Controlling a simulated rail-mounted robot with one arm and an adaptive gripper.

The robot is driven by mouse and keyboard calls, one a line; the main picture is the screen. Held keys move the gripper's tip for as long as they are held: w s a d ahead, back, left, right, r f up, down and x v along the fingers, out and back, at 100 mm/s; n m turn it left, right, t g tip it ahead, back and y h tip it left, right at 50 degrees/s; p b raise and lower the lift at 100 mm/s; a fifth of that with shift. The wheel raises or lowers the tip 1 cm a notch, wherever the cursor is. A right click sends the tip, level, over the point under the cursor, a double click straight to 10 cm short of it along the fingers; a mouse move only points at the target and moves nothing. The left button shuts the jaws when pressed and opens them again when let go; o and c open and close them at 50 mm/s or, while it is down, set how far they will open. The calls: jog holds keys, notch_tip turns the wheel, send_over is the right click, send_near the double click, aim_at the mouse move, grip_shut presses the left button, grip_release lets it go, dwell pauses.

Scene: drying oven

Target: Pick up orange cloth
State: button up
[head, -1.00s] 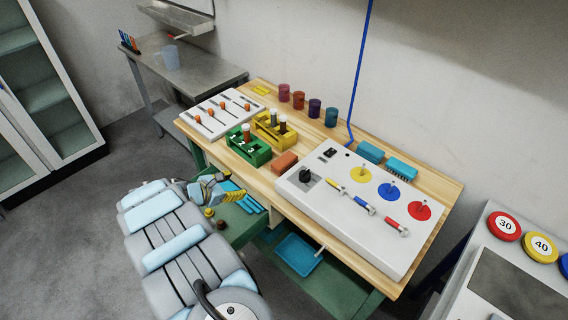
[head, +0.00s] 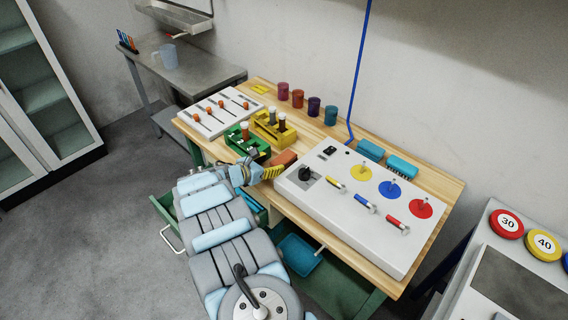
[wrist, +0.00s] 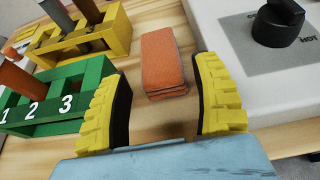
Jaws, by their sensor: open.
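The orange cloth (wrist: 163,62) is a folded, flat block lying on the wooden workbench (head: 428,205). It shows between my gripper's fingertips in the wrist view, a little beyond them. In the head view the cloth (head: 284,157) is partly hidden by my gripper (head: 272,166). My gripper (wrist: 165,95) has yellow ribbed fingers with dark inner pads. They are spread apart, with one on each side of the near end of the cloth. Nothing is held between them.
A green numbered rack (wrist: 62,100) stands close left, with a yellow rack (wrist: 85,42) behind it. The white control panel (wrist: 240,70) with a black knob (wrist: 279,24) stands close right. An open green drawer (head: 165,208) is below the bench edge.

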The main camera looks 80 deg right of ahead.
aim_at(281, 160)
jog(key=shift+x, duration=1)
jog(key=shift+f+b+x, duration=0.25)
jog(key=shift+b+x, duration=0.9)
jog(key=shift+x, duration=0.75)
jog(key=shift+s+d+f+b, duration=0.1)
jog(key=shift+d+b, duration=0.1)
jog(key=shift+d, duration=0.1)
jog(key=shift+s+d+f+b, duration=0.1)
jog(key=shift+s+d+b, duration=0.1)
jog(key=shift+d, duration=0.1)
jog(key=shift+w, duration=0.1)
jog(key=c, duration=0.8)
